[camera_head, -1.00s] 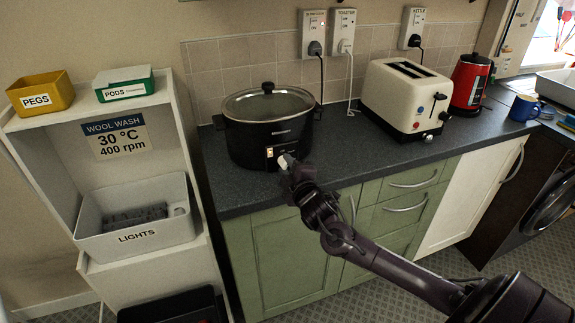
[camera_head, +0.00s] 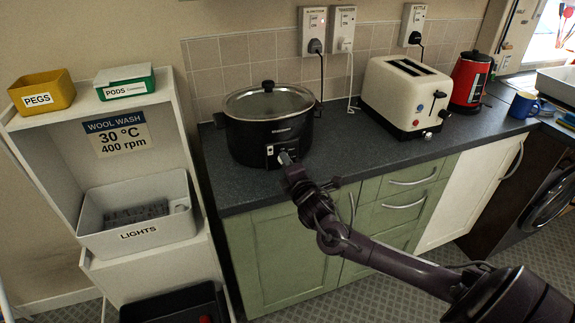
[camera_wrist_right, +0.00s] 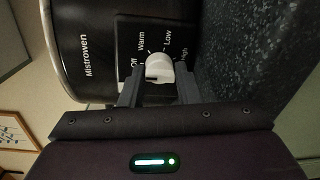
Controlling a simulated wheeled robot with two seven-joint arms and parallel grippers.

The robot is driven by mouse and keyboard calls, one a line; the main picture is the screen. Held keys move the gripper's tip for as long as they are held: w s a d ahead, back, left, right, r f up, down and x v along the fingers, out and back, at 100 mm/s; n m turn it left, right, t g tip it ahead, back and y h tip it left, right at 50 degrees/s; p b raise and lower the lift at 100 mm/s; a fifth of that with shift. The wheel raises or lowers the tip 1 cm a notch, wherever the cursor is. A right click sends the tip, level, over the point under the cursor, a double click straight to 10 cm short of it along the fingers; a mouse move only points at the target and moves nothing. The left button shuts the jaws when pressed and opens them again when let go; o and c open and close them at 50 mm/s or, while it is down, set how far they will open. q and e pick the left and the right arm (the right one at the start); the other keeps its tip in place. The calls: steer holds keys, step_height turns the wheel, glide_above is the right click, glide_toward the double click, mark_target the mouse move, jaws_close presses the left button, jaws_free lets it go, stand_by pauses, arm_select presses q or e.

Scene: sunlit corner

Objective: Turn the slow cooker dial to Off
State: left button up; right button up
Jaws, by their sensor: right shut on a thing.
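The black slow cooker (camera_head: 266,140) with a glass lid stands on the dark counter against the tiled wall. It also shows in the right wrist view (camera_wrist_right: 88,45), turned sideways. Its white dial (camera_wrist_right: 158,68) sits on a black panel marked Off, Warm, Low and High; which mark it points to I cannot tell. My right gripper (camera_wrist_right: 157,92) is at the front of the cooker, its two fingers on either side of the dial and shut on it. In the head view the right gripper (camera_head: 287,160) hides most of the dial. My left gripper is not in view.
A cream toaster (camera_head: 403,98), a red kettle (camera_head: 468,82) and a blue mug (camera_head: 523,106) stand to the right on the counter. A white shelf unit (camera_head: 168,128) with labelled boxes stands left. The counter between cooker and toaster is clear.

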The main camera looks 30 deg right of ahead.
steer(key=shift+r, duration=0.2)
steer(key=o, duration=0.9)
steer(key=shift+f, duration=0.15)
steer(key=shift+s+a+f, duration=0.1)
steer(key=shift+s+a, duration=0.05)
steer(key=shift+s, duration=0.35)
steer(key=b+v, duration=0.1)
steer(key=v, duration=0.5)
steer(key=shift+s, duration=0.35)
